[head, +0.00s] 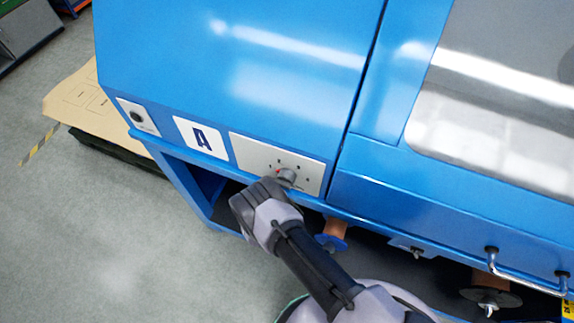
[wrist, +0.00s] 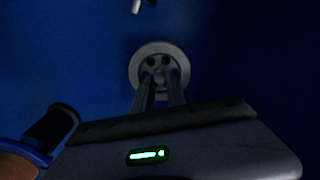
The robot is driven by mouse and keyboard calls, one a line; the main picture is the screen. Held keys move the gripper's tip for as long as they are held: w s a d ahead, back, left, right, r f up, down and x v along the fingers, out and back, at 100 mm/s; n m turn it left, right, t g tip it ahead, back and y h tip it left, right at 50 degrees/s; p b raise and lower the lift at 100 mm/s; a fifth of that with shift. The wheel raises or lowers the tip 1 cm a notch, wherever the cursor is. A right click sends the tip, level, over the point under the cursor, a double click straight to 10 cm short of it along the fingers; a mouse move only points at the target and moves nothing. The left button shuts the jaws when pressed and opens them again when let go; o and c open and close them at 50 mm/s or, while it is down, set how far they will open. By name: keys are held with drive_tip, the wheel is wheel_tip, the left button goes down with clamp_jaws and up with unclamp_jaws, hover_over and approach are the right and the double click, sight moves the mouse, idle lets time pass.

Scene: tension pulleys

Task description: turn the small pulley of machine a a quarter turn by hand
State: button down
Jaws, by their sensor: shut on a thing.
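In the wrist view a grey round pulley with holes in its face, the small pulley (wrist: 158,47), stands against a dark blue wall. My gripper (wrist: 159,80) reaches straight to it; the two fingers are shut on its middle. The fingers cover the lower part of the pulley.
A grey dial panel (head: 245,150) with a knob (head: 285,177) is just above my gripper. In the wrist view a black cylinder (wrist: 53,124) and a brown roll (wrist: 20,163) are close at lower left. Grey floor (head: 110,235) is free at left.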

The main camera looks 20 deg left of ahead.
drive_tip(key=c, duration=1.3)
unclamp_jaws()
drive_tip(key=shift+c, duration=0.2)
drive_tip(key=s+a+p, duration=0.1)
drive_tip(key=s+p, duration=0.3)
drive_tip(key=s, duration=1.3)
drive_tip(key=shift+s+a, duration=0.15)
drive_tip(key=shift+s, duration=0.05)
